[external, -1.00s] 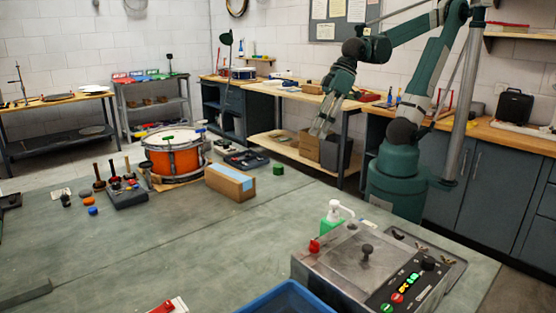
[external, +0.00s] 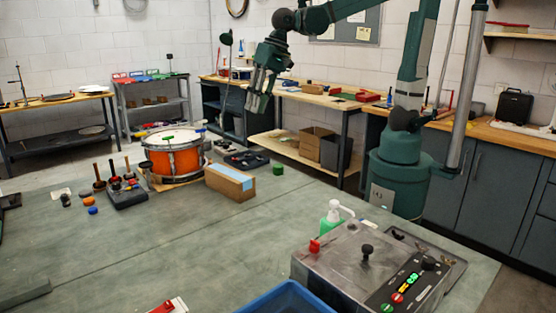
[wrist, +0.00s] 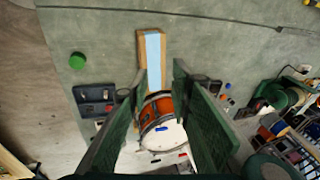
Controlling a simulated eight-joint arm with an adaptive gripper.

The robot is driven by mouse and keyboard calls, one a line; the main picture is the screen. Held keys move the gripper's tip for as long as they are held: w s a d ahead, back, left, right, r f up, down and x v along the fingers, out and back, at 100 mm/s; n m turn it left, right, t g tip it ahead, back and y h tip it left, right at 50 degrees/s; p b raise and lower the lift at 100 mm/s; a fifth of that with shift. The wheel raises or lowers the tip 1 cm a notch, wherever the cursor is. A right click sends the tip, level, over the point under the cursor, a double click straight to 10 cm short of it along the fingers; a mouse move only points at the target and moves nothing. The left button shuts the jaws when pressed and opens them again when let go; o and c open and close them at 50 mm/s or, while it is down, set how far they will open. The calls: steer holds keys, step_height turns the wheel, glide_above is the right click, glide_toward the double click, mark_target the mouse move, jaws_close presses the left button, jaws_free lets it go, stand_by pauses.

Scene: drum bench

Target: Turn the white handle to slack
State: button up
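The orange drum (external: 174,160) with a white head stands upright on the bench at the left, with small parts on its head. In the wrist view the drum (wrist: 154,106) shows between my fingers, farther off than they are. I cannot clearly pick out the white handle; a small pale piece at the drum's rim is too small to tell. My gripper (external: 257,105) hangs in the air to the right of the drum and above it in the picture, touching nothing. In the wrist view my gripper (wrist: 154,82) has its two fingers wide apart with nothing held between them.
A long cardboard box (external: 230,182) with a blue top lies right of the drum, beside a green roll (external: 278,169). A dark tool tray (external: 127,196) is at the drum's left. A metal machine (external: 365,265) and blue bin (external: 284,299) fill the front right. The bench middle is clear.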

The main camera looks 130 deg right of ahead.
steer(key=w+d+m+g+p, duration=0.1)
steer(key=w+d+m+p, duration=0.3)
steer(key=d, duration=0.6)
steer(key=m+g+y+p, duration=0.15)
steer(key=m+p, duration=0.45)
steer(key=m, duration=0.8)
glide_above(202, 121)
step_height(202, 121, down, 7)
steer(key=shift+s+d+f+m+g, duration=0.1)
steer(key=shift+s+d+m+g, duration=0.1)
steer(key=shift+d+m+g, duration=0.2)
steer(key=shift+a+f, duration=0.1)
steer(key=shift+f, duration=0.05)
steer(key=shift+f, duration=3.7)
jaws_close()
